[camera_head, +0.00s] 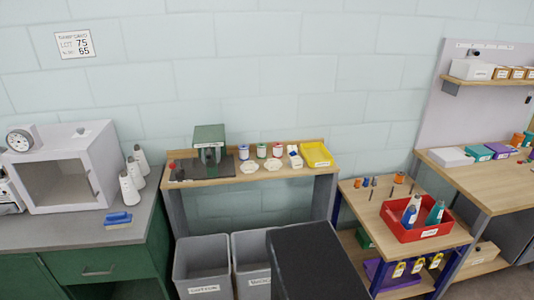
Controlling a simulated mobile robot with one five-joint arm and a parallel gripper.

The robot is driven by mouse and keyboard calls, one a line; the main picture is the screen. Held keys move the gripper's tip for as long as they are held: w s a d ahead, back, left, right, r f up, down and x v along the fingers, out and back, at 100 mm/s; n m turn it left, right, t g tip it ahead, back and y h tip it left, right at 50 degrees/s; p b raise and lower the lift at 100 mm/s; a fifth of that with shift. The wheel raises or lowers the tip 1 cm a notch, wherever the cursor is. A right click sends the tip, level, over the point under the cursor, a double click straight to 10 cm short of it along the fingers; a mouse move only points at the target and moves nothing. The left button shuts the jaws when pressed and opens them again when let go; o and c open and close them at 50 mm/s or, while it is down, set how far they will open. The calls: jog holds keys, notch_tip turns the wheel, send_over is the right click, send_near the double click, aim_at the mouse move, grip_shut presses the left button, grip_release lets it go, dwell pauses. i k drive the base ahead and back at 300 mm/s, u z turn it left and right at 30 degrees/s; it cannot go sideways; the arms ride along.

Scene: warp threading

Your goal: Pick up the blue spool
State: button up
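Small blue pieces (366,183) stand beside an orange one (357,183) at the back left of the low wooden table, right of centre. They look like small spools, but are too small for me to be sure which is the blue spool. Another orange piece (399,177) stands to their right. My gripper is not in view, so its state and distance from the spools do not show.
Two grey bins (203,283) stand under the middle bench (215,180). A grey-topped green cabinet (75,235) is at left. A dark block hides the floor at bottom centre.

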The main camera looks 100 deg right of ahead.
aim_at(244, 149)
jog(key=k, duration=1.7)
jog(key=z, duration=1.35)
jog(key=i, duration=1)
jog(key=u, duration=0.1)
